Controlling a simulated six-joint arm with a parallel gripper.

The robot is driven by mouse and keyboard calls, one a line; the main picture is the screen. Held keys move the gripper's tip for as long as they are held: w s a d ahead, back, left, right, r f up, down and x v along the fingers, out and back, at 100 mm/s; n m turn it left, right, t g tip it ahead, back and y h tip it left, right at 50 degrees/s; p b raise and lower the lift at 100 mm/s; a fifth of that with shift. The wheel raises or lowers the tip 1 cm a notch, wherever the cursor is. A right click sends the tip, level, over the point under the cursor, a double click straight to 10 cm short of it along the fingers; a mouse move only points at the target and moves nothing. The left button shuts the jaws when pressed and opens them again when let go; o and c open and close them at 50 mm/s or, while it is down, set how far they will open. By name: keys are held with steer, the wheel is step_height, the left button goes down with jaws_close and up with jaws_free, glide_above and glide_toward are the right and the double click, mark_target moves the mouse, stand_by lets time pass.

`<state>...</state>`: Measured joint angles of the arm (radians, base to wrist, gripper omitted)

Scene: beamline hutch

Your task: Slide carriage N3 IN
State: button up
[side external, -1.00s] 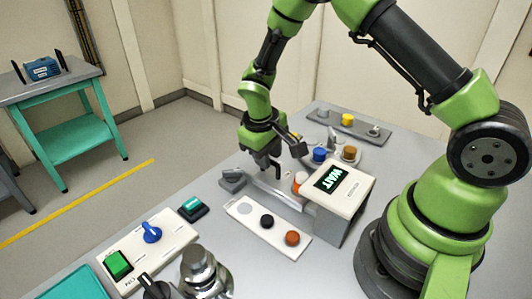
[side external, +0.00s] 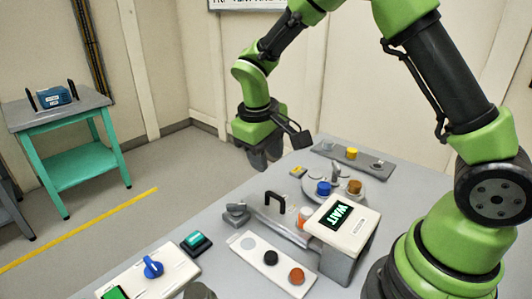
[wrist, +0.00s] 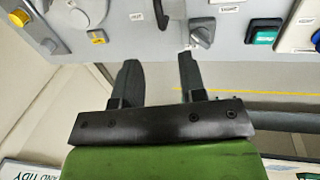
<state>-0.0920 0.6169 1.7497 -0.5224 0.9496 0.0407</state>
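A black bridge-shaped handle (side external: 278,202) stands on a grey slide rail (side external: 287,229) beside the WAIT display box; I take it as the carriage, though no N3 label is readable on it. The handle also shows at the top of the wrist view (wrist: 162,12). My gripper (side external: 264,158) is above and behind the handle, clear of it. In the wrist view my gripper (wrist: 159,62) has its two fingers apart with nothing between them.
A grey lever knob (side external: 237,213) sits left of the rail. The WAIT box (side external: 343,221) stands at its right end. A round tray (side external: 334,195) with coloured-capped vials lies behind, a three-disc panel (side external: 270,265) in front. A teal button (side external: 196,241) is at left.

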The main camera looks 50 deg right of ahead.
mark_target(275, 195)
steer(key=shift+s+r, duration=0.1)
steer(key=f, duration=0.3)
steer(key=d+f, duration=0.1)
steer(key=f, duration=0.5)
steer(key=shift+s+d+f, duration=0.2)
steer(key=shift+d+f, duration=0.2)
jaws_close()
